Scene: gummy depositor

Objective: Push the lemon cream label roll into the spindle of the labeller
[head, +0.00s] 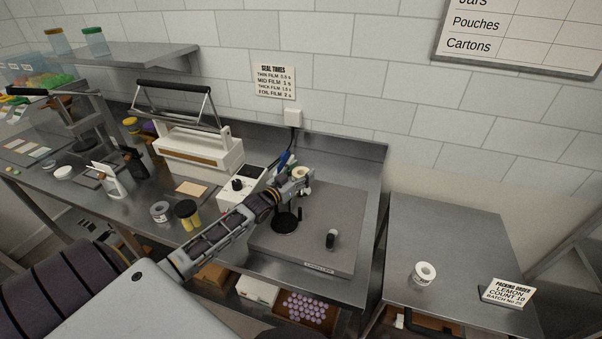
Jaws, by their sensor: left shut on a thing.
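My left gripper (302,182) reaches in from the left and is shut on a cream-coloured label roll (300,173). It holds the roll above the back part of the labeller's grey base plate (345,210). A black round disc (285,223), part of the labeller, lies below and in front of the gripper; the arm hides some of what is around it. A short dark post with a pale top (331,239) stands on the plate's front right. The spindle cannot be made out clearly. My right gripper is out of view.
Another white roll (424,272) lies on the right table (445,235), beside a packing order card (507,292). A white control box (240,184) and a bag sealer (200,150) stand left of the labeller.

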